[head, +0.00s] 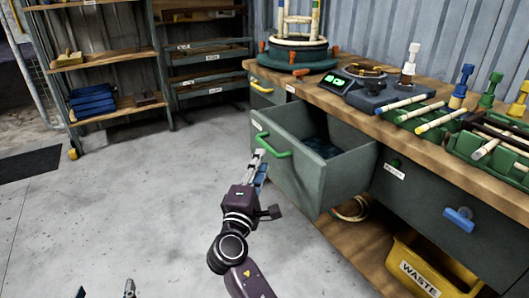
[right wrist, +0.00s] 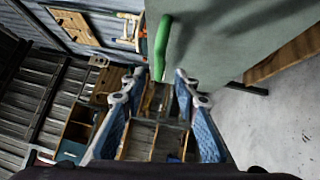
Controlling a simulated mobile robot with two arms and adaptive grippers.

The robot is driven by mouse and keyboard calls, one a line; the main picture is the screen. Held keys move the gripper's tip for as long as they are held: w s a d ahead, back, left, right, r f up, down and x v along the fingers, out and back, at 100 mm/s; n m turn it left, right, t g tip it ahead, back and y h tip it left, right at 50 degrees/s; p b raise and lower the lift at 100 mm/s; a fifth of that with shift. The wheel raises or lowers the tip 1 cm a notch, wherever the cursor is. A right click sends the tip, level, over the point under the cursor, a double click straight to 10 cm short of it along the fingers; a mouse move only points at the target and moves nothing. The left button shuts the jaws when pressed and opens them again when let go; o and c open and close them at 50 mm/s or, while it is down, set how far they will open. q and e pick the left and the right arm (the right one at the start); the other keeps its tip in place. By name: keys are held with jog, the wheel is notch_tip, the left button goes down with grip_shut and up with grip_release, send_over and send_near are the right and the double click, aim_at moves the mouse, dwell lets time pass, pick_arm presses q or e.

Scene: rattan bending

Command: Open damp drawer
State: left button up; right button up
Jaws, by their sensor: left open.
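The damp drawer (head: 310,178), a grey-green box with a green handle (head: 274,148), stands pulled out from the workbench. Dark blue-green material (head: 322,147) lies inside it. My right gripper (head: 262,160) is just below and left of the handle. In the right wrist view the fingers (right wrist: 158,78) are apart, with the end of the green handle (right wrist: 162,40) between or just beyond their tips. I cannot tell whether they touch it. My left gripper (head: 105,291) shows only its fingertips at the bottom edge, spread apart over the floor.
The wooden workbench (head: 345,107) carries a round jig, a scale and green trays of rods. A closed drawer with a blue handle (head: 459,218) is to the right. A yellow waste bin (head: 415,272) stands below. Shelves (head: 108,55) line the back.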

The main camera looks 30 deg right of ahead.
jog(key=shift+v, duration=2.25)
